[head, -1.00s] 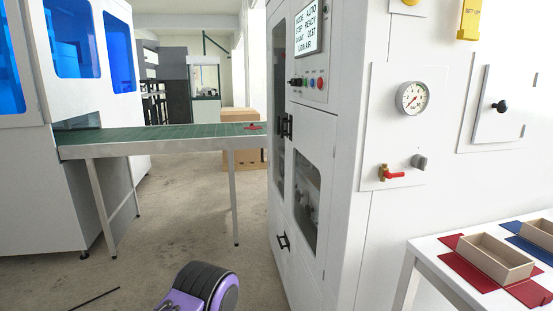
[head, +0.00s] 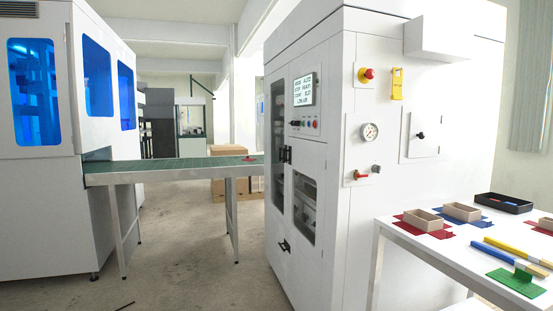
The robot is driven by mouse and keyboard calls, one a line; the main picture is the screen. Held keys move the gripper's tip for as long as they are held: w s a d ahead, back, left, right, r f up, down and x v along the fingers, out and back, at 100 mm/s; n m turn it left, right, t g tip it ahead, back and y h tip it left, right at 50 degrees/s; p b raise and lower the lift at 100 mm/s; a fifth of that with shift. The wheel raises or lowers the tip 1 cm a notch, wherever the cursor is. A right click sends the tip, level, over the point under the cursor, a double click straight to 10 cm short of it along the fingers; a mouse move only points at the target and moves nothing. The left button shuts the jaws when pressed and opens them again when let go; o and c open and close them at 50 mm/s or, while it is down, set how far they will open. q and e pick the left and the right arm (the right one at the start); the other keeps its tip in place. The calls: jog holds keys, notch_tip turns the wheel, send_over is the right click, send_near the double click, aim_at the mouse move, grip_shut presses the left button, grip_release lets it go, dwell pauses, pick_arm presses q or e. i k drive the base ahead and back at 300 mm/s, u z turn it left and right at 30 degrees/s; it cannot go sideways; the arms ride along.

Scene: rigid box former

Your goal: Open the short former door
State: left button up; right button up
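The white box former (head: 345,100) stands in the middle of the head view. Its short door (head: 318,159), below the control panel, has a dark window (head: 304,207) and looks shut. A black handle (head: 288,155) is at its upper left edge. Beside it is a taller, narrow glazed door (head: 279,130) with its own black handle (head: 281,155), also looking shut. Another black handle (head: 284,245) sits lower on the front. Neither of my grippers is in view.
A green-topped conveyor (head: 170,169) on legs joins the left machine (head: 40,190) to the former's side. A white table (head: 400,245) with trays and coloured pieces stands at the right. The floor (head: 200,270) in front is mostly clear.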

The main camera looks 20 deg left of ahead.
aim_at(308, 157)
jog(key=u, duration=0.55)
jog(key=i, duration=0.45)
jog(key=u, duration=0.55)
jog(key=i, duration=0.9)
jog(key=z, duration=0.6)
jog(key=i, duration=0.75)
jog(key=z, duration=0.7)
